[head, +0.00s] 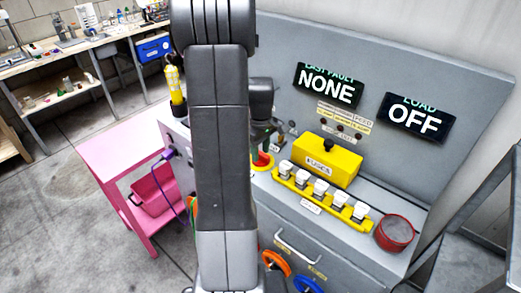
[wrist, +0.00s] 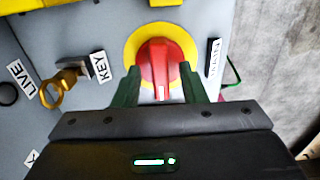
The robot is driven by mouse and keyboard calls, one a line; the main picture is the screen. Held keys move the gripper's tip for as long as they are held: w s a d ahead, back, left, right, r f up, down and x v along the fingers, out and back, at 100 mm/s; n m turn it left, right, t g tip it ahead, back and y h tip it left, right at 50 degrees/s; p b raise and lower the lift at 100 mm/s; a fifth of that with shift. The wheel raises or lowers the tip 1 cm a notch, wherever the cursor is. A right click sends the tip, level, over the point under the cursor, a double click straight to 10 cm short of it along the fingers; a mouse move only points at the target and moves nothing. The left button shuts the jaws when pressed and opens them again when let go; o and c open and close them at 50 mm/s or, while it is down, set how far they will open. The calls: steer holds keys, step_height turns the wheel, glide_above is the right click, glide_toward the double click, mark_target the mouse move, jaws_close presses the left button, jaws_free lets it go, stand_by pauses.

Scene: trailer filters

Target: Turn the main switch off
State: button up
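The main switch is a red rotary knob (wrist: 160,60) on a round yellow plate (wrist: 132,48) in the upper middle of the wrist view. A white mark on the knob points toward my gripper. My gripper (wrist: 160,72) has its green fingers apart, one on each side of the knob. I cannot tell if they touch it. A white label (wrist: 213,58) stands right of the plate, its text hard to read.
A brass key (wrist: 60,86) sits left of the switch, by the KEY (wrist: 98,66) and LIVE (wrist: 18,84) labels. The yellow FUSES box (head: 328,161), a row of fuses (head: 320,200) and a red cup (head: 397,233) stand to the right. The load display (head: 416,119) reads OFF.

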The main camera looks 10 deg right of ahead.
mark_target(260, 153)
step_height(260, 153, up, 14)
steer(key=shift+b, duration=0.4)
steer(key=shift+f, duration=0.15)
step_height(260, 153, down, 14)
steer(key=shift+r+p, duration=0.1)
steer(key=shift+p, duration=0.3)
stand_by(0.4)
